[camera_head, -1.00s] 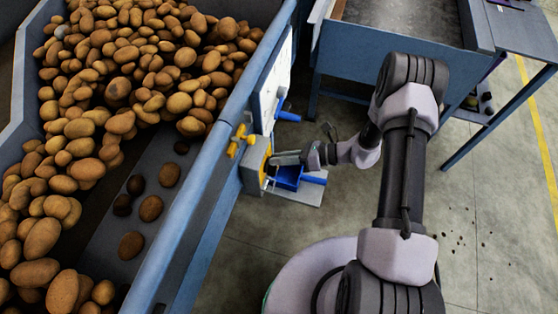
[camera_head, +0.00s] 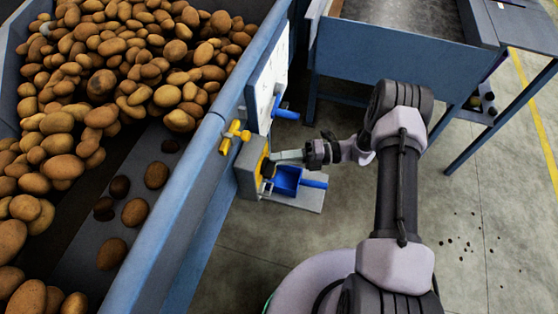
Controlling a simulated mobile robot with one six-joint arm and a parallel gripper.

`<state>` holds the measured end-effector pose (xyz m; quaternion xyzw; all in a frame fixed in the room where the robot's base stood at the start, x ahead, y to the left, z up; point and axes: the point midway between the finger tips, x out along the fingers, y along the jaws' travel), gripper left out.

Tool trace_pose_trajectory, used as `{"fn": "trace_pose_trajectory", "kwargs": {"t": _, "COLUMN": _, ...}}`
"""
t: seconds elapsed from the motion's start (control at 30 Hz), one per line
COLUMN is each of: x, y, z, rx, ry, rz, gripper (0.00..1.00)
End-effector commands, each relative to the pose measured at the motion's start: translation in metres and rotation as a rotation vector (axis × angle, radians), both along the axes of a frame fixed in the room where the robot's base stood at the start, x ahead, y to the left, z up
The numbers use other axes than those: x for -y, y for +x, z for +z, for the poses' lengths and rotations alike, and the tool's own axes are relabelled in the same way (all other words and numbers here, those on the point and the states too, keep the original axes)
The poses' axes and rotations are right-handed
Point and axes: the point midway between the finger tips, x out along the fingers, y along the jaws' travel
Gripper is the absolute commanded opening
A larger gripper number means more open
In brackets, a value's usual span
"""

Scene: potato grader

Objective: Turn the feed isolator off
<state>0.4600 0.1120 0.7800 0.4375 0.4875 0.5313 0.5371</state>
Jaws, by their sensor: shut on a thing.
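The feed isolator (camera_head: 249,170) is a grey box with a yellow front plate, mounted on the outer side of the blue potato hopper. Its handle is mostly hidden by my gripper. My gripper (camera_head: 274,158) reaches in from the right and its fingertips are at the yellow plate, shut on the isolator handle. The handle's exact angle cannot be told.
The blue hopper (camera_head: 183,190) full of potatoes (camera_head: 160,60) fills the left. A yellow fitting (camera_head: 233,136) sits on its rim above the isolator. A blue scoop-like bin (camera_head: 287,181) is just below my gripper. A blue table (camera_head: 400,55) stands behind.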

Motion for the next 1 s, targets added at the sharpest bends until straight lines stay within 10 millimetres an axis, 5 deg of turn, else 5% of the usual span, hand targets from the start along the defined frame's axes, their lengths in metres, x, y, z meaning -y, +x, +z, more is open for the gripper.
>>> {"fn": "trace_pose_trajectory", "kwargs": {"t": 0.93, "x": 0.0002, "y": -0.0002, "z": -0.0059, "rx": -0.161, "ry": 0.058, "rz": 0.001, "gripper": 0.00}}
{"fn": "trace_pose_trajectory", "kwargs": {"t": 0.97, "x": 0.0002, "y": -0.0002, "z": -0.0059, "rx": -0.161, "ry": 0.058, "rz": 0.001, "gripper": 0.22}}
{"fn": "trace_pose_trajectory", "kwargs": {"t": 1.0, "x": 0.0002, "y": -0.0002, "z": -0.0059, "rx": -0.161, "ry": 0.058, "rz": 0.000, "gripper": 0.30}}
